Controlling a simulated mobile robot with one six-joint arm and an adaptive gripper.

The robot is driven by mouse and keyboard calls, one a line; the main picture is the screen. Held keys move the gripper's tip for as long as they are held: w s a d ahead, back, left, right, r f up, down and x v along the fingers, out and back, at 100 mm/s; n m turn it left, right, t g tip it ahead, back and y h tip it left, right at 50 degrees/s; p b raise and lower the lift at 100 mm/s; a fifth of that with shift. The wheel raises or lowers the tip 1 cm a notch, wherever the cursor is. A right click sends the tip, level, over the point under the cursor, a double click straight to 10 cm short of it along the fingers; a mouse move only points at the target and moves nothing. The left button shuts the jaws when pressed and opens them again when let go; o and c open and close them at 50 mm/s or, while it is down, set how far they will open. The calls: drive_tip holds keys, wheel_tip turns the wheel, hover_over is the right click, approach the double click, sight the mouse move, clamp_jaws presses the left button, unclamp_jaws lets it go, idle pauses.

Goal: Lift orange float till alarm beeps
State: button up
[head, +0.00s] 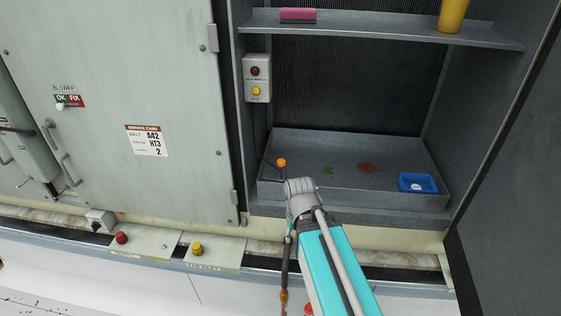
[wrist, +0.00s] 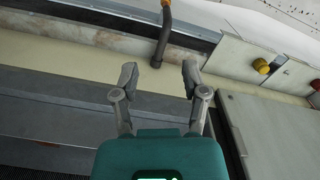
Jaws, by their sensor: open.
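The orange float (head: 281,162) is a small ball at the left side of the grey drain pan (head: 400,142), by a thin dark rod. A grey alarm box (head: 257,78) with a red light and a yellow button is on the wall above and left of it. My arm reaches up from the bottom, its wrist just below the float in the head view. My gripper (wrist: 159,80) is open and empty in the wrist view, its fingers apart over the sill area. The float does not show in the wrist view, and my fingers are hard to make out in the head view.
A shelf (head: 385,25) above holds a pink-topped item (head: 298,15) and a yellow cylinder (head: 453,14). The cabinet door (head: 125,100) stands left. A dark pipe (wrist: 162,40) rises near my fingers.

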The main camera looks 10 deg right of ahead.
drive_tip(key=shift+d, duration=0.15)
drive_tip(key=o, duration=0.3)
drive_tip(key=shift+w, duration=0.1)
drive_tip(key=shift+o, duration=0.2)
drive_tip(key=shift+w+d+f+m+h+b, duration=0.3)
drive_tip(key=shift+d+f+b, duration=0.05)
drive_tip(key=w+d+m+t+h+b, duration=0.2)
drive_tip(key=w+m+t+h+b, duration=0.3)
drive_tip(key=w+h+b, duration=0.45)
drive_tip(key=w+a+r+m+t+h+b, duration=0.1)
drive_tip(key=w+a+r+m+t+b, duration=0.1)
drive_tip(key=w+a+r+t, duration=0.3)
drive_tip(key=w+a+t+b, duration=0.1)
drive_tip(key=w+a+t, duration=0.2)
drive_tip(key=w+a, duration=0.1)
drive_tip(key=shift+a+r+m+t+h, duration=0.3)
drive_tip(key=shift+a+r+h, duration=0.1)
drive_tip(key=shift+a, duration=0.45)
drive_tip(key=shift+w+d, duration=0.1)
drive_tip(key=shift+w, duration=0.1)
